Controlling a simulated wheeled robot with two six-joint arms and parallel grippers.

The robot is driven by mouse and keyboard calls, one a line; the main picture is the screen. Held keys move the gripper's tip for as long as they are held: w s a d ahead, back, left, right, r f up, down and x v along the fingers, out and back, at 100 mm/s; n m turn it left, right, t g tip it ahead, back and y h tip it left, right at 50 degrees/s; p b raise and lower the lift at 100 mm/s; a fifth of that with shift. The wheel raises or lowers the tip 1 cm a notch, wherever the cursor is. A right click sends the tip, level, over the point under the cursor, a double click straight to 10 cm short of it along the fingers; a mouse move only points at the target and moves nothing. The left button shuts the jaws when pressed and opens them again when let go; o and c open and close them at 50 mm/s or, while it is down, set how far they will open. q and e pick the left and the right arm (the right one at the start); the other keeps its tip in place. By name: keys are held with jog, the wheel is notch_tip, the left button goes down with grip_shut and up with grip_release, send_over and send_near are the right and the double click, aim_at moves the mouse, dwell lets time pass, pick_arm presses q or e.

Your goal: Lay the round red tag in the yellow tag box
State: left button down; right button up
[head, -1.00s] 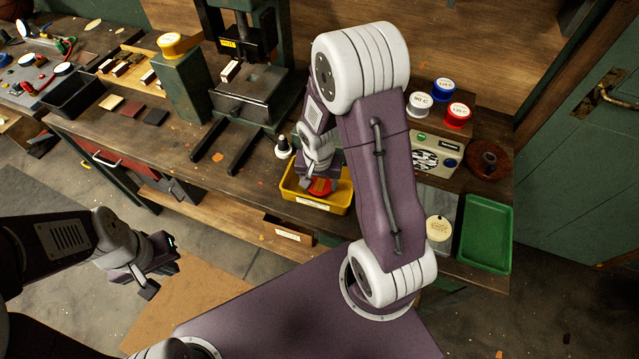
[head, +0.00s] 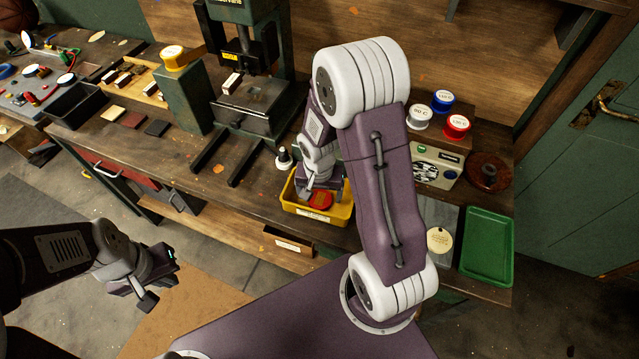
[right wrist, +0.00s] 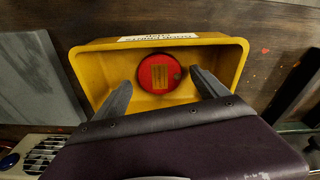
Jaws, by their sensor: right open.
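The round red tag (right wrist: 159,73) lies flat on the floor of the yellow tag box (right wrist: 95,65), near the labelled wall in the right wrist view. In the head view the tag (head: 320,200) shows inside the box (head: 335,215), just below my right gripper (head: 318,192). My right gripper (right wrist: 161,90) is open and empty, its two fingers over the box on either side of the tag and apart from it. My left gripper (head: 160,279) hangs over the floor at the left, away from the bench; its jaws are too small to judge.
A green tray (head: 487,245) and a cream disc (head: 439,240) lie at the right. Three coloured-lid tins (head: 440,112) stand at the back right.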

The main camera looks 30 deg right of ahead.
aim_at(319, 204)
notch_tip(319, 204, up, 11)
jog(key=s+p, duration=0.1)
jog(key=p, duration=0.1)
jog(key=s+a+f+n+y, duration=0.1)
jog(key=s+a+n, duration=0.3)
jog(key=s+n, duration=0.2)
jog(key=shift+s+a+f+n, duration=0.3)
jog(key=shift+s+a+n, duration=0.1)
jog(key=shift+s, duration=0.25)
